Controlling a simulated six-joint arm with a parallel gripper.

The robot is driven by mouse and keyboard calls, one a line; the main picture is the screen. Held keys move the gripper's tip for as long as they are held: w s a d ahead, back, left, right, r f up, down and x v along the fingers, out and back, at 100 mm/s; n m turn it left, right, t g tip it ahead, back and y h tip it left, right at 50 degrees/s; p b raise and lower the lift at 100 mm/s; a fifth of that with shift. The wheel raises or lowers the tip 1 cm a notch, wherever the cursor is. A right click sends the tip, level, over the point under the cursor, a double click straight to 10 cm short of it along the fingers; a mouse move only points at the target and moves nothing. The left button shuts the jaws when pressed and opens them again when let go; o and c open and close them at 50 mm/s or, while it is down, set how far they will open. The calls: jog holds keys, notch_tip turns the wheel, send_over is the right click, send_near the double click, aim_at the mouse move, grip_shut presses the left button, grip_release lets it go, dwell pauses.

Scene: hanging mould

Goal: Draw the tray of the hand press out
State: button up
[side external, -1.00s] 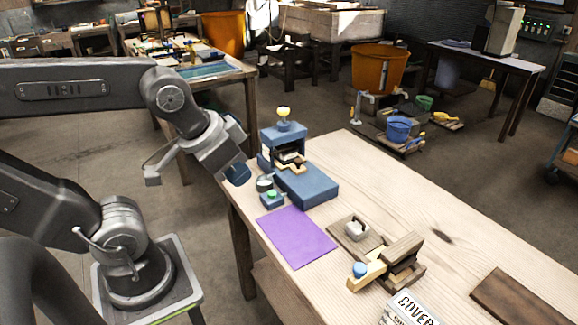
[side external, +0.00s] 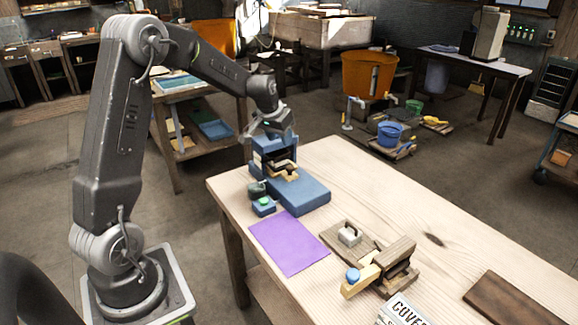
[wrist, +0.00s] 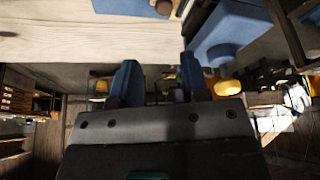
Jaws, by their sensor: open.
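The blue hand press (side external: 262,160) stands at the far left end of the wooden bench, with a flat blue bed (side external: 303,193) in front of it. Its tray (side external: 287,173), with a light wooden front, sits in the press opening above the bed. My gripper (side external: 281,130) is over the top of the press and hides its yellow knob in the side view. In the wrist view my gripper (wrist: 158,72) has its two blue fingers apart with nothing between them. The yellow knob (wrist: 228,87) shows there just right of the right finger, beside the blue press (wrist: 232,28).
A small blue-and-green box (side external: 264,207) and a dark round pot stand left of the bed. A purple sheet (side external: 289,243) lies in front. A wooden block assembly (side external: 387,262), a small block on a board and a "COVER" box stand further right. The bench's middle back is clear.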

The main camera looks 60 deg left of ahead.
aim_at(290, 167)
jog(key=x, duration=1.4)
jog(key=shift+w+a+f, duration=0.1)
jog(key=shift+a+f, duration=0.2)
jog(key=shift+a, duration=0.05)
grip_shut()
